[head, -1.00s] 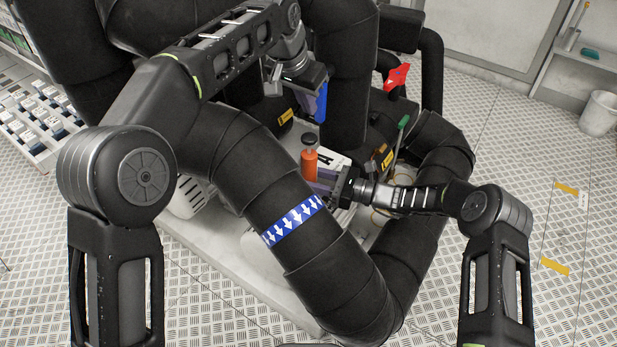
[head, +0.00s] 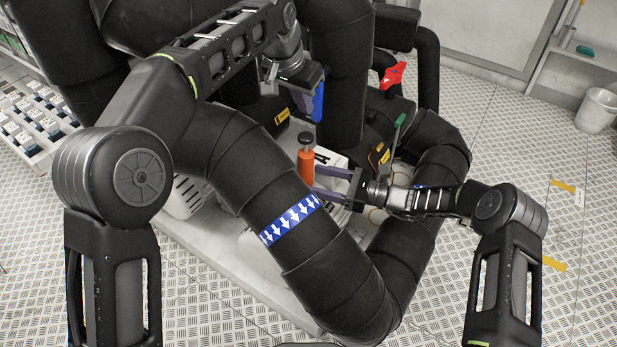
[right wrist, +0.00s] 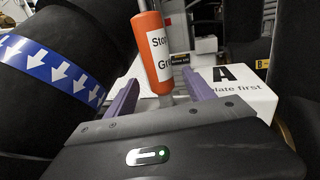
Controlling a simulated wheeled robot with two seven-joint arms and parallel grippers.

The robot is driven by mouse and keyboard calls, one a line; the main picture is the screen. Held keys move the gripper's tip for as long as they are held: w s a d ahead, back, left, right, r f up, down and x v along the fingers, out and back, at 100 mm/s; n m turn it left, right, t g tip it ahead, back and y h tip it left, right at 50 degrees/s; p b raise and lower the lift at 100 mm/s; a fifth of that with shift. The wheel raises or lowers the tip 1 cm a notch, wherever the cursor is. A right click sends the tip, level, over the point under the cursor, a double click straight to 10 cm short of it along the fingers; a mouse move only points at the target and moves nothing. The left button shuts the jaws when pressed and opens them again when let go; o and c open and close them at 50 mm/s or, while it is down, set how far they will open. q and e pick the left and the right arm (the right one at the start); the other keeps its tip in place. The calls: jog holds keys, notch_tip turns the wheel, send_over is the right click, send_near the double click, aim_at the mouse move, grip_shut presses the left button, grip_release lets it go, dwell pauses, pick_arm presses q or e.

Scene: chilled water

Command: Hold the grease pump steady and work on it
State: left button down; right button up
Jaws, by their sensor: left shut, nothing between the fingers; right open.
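The grease pump, an orange cylinder (head: 306,170) with a black knob on top, stands upright near the middle of the head view. In the right wrist view its labelled orange body (right wrist: 157,50) and the metal rod below show between my fingers. My right gripper (head: 317,180) is open, its purple fingers spread and pointing at the pump from the right. Whether they touch it cannot be told. My left gripper (head: 308,113) is shut and empty, above and behind the pump. A blue part (head: 318,103) shows beside its fingertips; their contact is unclear.
A thick black pipe with a blue arrow band (head: 289,220) crosses in front of the pump. A white block marked A (right wrist: 235,90) stands behind it. A red handle (head: 393,76) and a green-tipped lever (head: 399,120) are further right.

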jog(key=v, duration=0.7)
jog(key=shift+d, duration=0.4)
jog(key=shift+s, duration=0.1)
